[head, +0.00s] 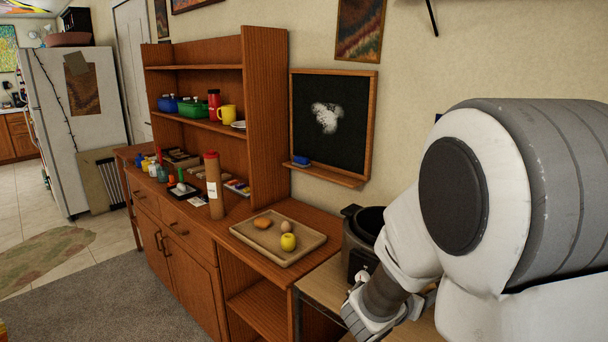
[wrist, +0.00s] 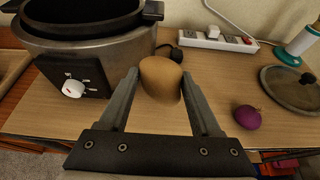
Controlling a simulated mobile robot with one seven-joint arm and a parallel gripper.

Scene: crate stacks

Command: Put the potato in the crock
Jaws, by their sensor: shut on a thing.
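The brown, rounded potato (wrist: 161,78) is between the two fingers of my gripper (wrist: 160,92) in the wrist view. The gripper is shut on it. The crock (wrist: 118,62), a slow cooker with a dark pot, a metal body and a white knob, stands to the left of the potato in the wrist view. Its lid is off and its top is open. In the head view the crock (head: 353,248) is partly hidden behind my arm. The potato and fingertips cannot be made out in the head view.
On the crock's table are a purple onion (wrist: 247,117), a glass lid (wrist: 290,87), a power strip (wrist: 215,40) and a white-and-green item (wrist: 298,45). A tray (head: 266,255) with several foods is on the cabinet left of the crock.

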